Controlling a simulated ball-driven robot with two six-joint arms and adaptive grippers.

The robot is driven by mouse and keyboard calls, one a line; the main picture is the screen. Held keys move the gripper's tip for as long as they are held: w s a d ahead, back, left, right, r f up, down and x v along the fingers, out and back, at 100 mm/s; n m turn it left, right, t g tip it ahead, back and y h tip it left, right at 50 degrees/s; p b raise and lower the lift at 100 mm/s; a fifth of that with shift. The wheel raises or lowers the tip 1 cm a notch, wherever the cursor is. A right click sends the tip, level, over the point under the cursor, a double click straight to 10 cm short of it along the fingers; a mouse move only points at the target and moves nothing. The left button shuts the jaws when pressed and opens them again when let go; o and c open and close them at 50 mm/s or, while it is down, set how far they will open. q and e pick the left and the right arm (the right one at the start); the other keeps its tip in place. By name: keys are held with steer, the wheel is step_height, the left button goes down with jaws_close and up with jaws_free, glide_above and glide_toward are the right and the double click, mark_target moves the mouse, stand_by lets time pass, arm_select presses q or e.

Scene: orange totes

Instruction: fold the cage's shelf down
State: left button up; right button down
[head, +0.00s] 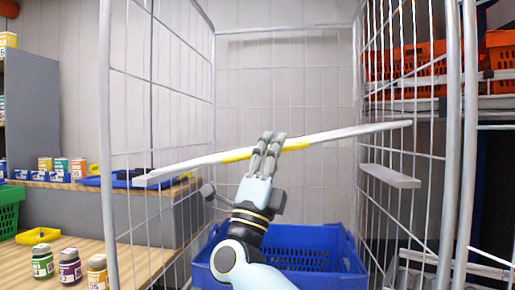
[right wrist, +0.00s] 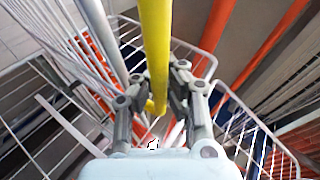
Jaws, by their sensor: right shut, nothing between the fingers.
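The cage (head: 107,120) is a tall grey wire frame with open front and side walls of mesh. Its shelf (head: 365,130) shows as a thin pale bar across the cage, seen nearly edge-on and slanting up to the right, with a yellow section mid-length. My right gripper (head: 268,143) is at this yellow section, its fingers shut and holding nothing. In the right wrist view, the yellow section (right wrist: 157,50) runs down close to the fingers (right wrist: 157,95); I cannot tell whether they touch it. My left gripper is out of view.
A blue crate (head: 348,262) stands low in the cage behind my right arm. A short grey ledge (head: 390,177) juts from the right wall below the shelf. Jars (head: 70,268) stand on a wooden table at left. Orange totes (head: 430,58) sit on a rack at right.

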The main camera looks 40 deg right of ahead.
arm_select(q)
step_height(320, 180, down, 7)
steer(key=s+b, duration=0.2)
steer(key=b, duration=0.3)
arm_select(e)
step_height(320, 180, down, 7)
steer(key=m+g, duration=0.7)
steer(key=g, duration=0.1)
steer(key=shift+s+d, duration=0.15)
steer(key=shift+s, duration=0.25)
steer(key=c, duration=2.1)
jaws_free()
steer(key=o, duration=0.5)
steer(key=shift+s+a+r, duration=0.1)
steer(key=shift+a+r, duration=0.05)
steer(key=shift+a, duration=0.1)
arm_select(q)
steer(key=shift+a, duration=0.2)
arm_select(e)
steer(key=shift+d, duration=0.1)
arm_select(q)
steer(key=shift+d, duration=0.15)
arm_select(e)
steer(key=v, duration=1.2)
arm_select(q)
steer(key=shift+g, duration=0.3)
